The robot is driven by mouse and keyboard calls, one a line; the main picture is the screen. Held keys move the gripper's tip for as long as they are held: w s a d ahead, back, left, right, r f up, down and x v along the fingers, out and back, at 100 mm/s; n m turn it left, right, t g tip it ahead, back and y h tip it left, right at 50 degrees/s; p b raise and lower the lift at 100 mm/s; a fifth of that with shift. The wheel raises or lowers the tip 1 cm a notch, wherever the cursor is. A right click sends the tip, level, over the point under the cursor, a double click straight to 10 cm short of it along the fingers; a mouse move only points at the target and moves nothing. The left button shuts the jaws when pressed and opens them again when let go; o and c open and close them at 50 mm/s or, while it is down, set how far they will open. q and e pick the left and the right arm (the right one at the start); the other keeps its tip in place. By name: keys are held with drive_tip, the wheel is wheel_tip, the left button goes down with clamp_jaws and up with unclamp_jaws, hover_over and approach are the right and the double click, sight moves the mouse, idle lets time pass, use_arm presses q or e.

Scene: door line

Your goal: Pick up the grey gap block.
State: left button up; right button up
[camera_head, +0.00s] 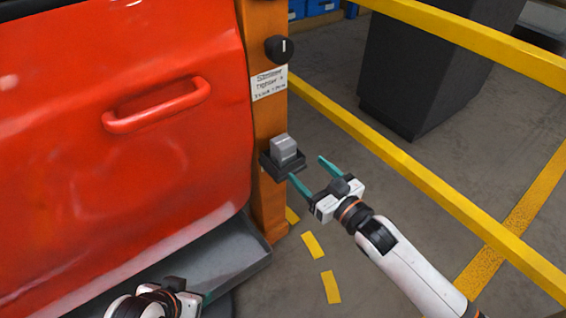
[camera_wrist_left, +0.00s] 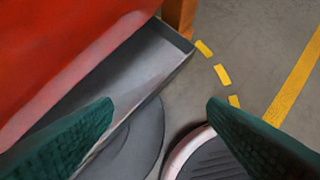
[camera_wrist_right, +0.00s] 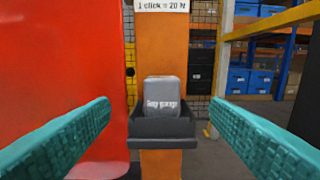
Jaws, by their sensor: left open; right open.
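The grey gap block (camera_head: 284,148) sits in a small dark holder (camera_head: 291,167) on the orange post. In the right wrist view the block (camera_wrist_right: 163,92) stands upright in the holder (camera_wrist_right: 143,127), lettering on its front, centred between my fingers. My right gripper (camera_head: 312,169) is open and empty, just right of and in front of the holder, with its fingers pointing at it. In the right wrist view its teal fingers (camera_wrist_right: 160,125) are wide apart and not touching the block. My left gripper (camera_wrist_left: 160,105) is open and empty, low beside the red door; in the head view only part of it shows.
The red door (camera_head: 120,150) with its handle (camera_head: 157,106) fills the left. The orange post (camera_head: 264,110) carries a black knob (camera_head: 279,48) and a label (camera_head: 269,83). A grey ledge (camera_head: 215,258) runs below the door. Yellow rails (camera_head: 400,160) and a dark bin (camera_head: 415,70) stand right.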

sight(289, 149)
drive_tip(key=b+x, duration=0.1)
drive_tip(key=x, duration=0.5)
drive_tip(key=b+x, duration=0.1)
drive_tip(key=x, duration=0.1)
drive_tip(key=b+x, duration=0.1)
drive_tip(key=x, duration=0.2)
drive_tip(key=shift+w+r, duration=0.2)
drive_tip(key=shift+r, duration=0.05)
drive_tip(key=shift+w, duration=0.15)
use_arm(q)
drive_tip(key=w+d+r+t+h, duration=0.2)
drive_tip(key=w+d+r+t, duration=0.2)
drive_tip(key=w+r+t, duration=0.4)
drive_tip(key=shift+w+r+m+t, duration=0.3)
drive_tip(key=shift+w+t, duration=0.1)
drive_tip(key=shift+w, duration=0.75)
drive_tip(key=shift+d, duration=0.1)
use_arm(e)
drive_tip(key=shift+c, duration=0.2)
drive_tip(key=c, duration=1.1)
drive_tip(key=shift+r, duration=0.1)
drive_tip(key=shift+c, duration=0.2)
